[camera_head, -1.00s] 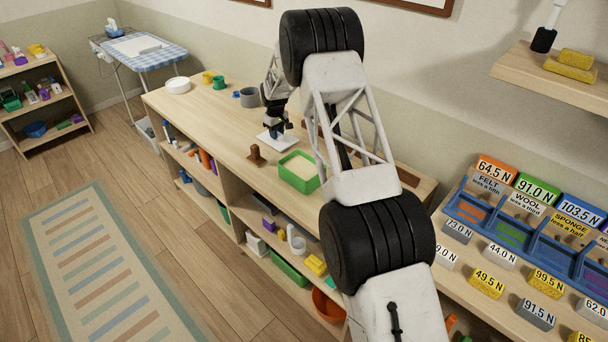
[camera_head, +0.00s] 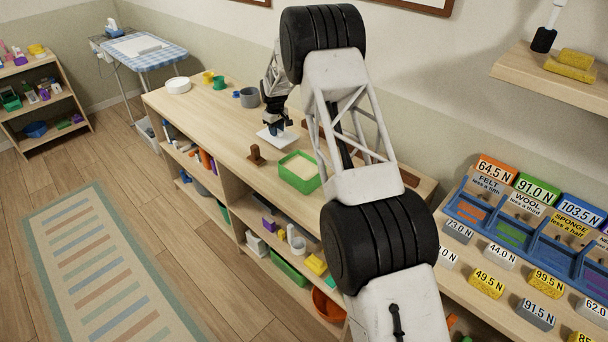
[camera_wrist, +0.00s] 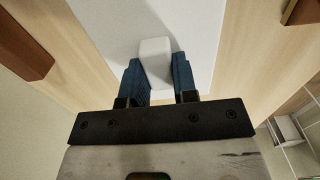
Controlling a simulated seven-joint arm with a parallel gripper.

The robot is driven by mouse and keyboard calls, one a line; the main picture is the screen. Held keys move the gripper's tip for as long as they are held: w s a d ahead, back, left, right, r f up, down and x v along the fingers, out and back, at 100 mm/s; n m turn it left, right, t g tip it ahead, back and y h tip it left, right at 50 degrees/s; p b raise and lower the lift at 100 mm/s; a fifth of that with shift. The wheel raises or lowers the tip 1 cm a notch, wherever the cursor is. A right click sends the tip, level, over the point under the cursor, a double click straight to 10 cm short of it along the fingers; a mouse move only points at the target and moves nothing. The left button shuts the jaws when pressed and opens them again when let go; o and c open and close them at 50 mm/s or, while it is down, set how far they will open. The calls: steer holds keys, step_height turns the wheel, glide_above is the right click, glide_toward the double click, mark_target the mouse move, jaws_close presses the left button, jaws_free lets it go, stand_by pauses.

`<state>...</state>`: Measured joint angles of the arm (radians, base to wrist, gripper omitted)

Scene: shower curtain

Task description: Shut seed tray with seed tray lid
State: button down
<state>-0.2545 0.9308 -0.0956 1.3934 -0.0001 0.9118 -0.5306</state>
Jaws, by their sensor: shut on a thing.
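The seed tray (camera_head: 297,183) is a green open box with pale, sandy-looking fill, standing on the wooden bench. The seed tray lid (camera_head: 266,136) is a flat white plate; in the wrist view the lid (camera_wrist: 205,30) fills the upper middle and has a white block-shaped knob (camera_wrist: 155,62). My gripper (camera_head: 276,131) is shut on this knob, with a blue finger on each side; it also shows in the wrist view (camera_wrist: 160,75). The lid is behind and left of the tray, apart from it, and seems slightly above the bench. The tray is not recognisable in the wrist view.
A brown wooden piece (camera_head: 256,156) stands just left of the tray. Brown pieces also show in the wrist view at the left (camera_wrist: 25,45) and upper right (camera_wrist: 303,10). A grey cup (camera_head: 249,98) and other tableware stand farther back. The bench's front left is clear.

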steer(key=shift+r, duration=0.6)
stand_by(0.6)
steer(key=shift+r, duration=2.35)
steer(key=shift+s+d, duration=0.1)
steer(key=shift+s, duration=0.05)
steer(key=shift+s+d+r, duration=0.2)
steer(key=shift+s+r, duration=0.05)
steer(key=shift+s, duration=0.15)
steer(key=s+d+r, duration=0.3)
steer(key=s+d, duration=0.1)
steer(key=s, duration=0.7)
steer(key=s+d+r, duration=0.3)
steer(key=s+d, duration=0.2)
steer(key=s, duration=0.7)
steer(key=shift+d, duration=0.2)
glide_above(301, 169)
steer(key=shift+f, duration=2.85)
steer(key=shift+f, duration=0.85)
steer(key=c, duration=0.8)
jaws_free()
